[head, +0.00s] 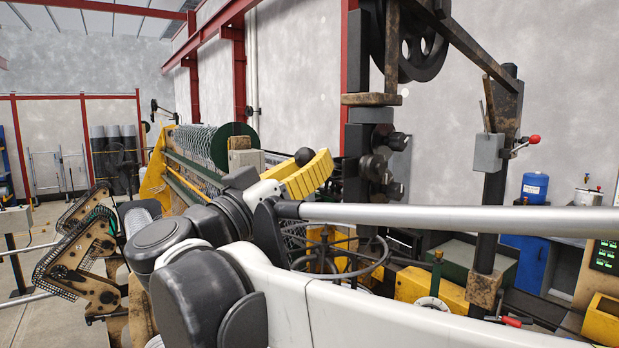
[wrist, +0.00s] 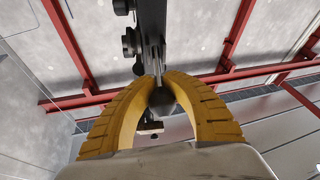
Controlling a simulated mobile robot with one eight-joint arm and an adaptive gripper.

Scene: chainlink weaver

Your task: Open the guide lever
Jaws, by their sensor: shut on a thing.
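My gripper (wrist: 161,85) has two curved yellow ribbed fingers. In the wrist view they close around the dark round knob (wrist: 163,101) of the guide lever, whose thin rod (wrist: 157,58) runs up from between the fingertips. In the head view my gripper (head: 310,176) is beside the machine, and the black knob (head: 305,156) shows at its upper edge. Most of the lever's rod and its pivot are hidden behind the fingers and my arm in the head view.
The weaving machine carries a roll of wire mesh (head: 200,142) behind my gripper. A dark post (head: 497,170) with a red-knobbed lever (head: 533,139) stands at right. A blue cylinder (head: 534,188) is beyond.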

